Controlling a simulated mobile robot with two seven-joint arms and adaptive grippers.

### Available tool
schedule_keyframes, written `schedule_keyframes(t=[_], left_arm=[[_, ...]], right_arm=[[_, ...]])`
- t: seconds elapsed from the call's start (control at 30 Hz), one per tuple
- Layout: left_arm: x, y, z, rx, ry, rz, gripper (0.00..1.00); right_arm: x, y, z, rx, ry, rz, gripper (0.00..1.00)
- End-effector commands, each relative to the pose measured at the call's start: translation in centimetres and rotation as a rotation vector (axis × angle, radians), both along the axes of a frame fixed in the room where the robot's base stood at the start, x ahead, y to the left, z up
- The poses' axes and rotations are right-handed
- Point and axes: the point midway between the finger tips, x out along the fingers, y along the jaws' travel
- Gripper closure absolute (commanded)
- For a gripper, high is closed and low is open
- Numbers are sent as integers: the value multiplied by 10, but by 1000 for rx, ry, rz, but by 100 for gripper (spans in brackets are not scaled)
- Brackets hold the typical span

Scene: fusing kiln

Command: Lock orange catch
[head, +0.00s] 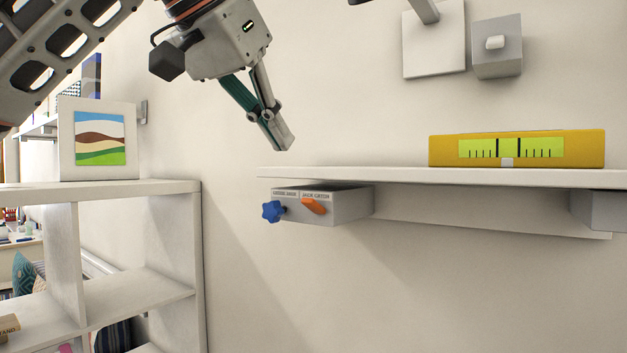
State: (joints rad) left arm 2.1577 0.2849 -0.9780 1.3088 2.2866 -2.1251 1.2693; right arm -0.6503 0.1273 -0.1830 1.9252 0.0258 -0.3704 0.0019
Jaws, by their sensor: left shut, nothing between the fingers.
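The orange catch (314,206) is a small tilted lever on the front of a grey box (345,205) fixed under the left end of the wall shelf. Small lettering sits above it on the box. A blue star-shaped knob (272,211) is on the same box, just left of the catch. My left gripper (284,148) is shut and empty, pointing down just above the shelf's left end. It is apart from the catch, above and slightly left of it in the picture. My right gripper is not in view.
The white shelf (400,175) carries a yellow level-like gauge (590,148). A grey switch box (497,62) and a white plate (425,55) are on the wall above. A white shelving unit (180,188) with a framed landscape picture (99,140) stands left. Wall space below the box is clear.

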Motion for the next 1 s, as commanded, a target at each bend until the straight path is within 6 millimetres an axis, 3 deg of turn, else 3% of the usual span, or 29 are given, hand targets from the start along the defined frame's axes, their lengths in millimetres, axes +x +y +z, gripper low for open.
schedule_keyframes(t=[0.37, 0.8, 1.0], left_arm=[[4, -4, -6, 1, 1, -1, 100], [45, -34, -55, 1, 3, -3, 100], [56, -41, -67, -1, 2, -1, 100]], right_arm=[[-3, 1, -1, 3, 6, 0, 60], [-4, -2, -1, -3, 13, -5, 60], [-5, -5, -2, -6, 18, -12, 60]])
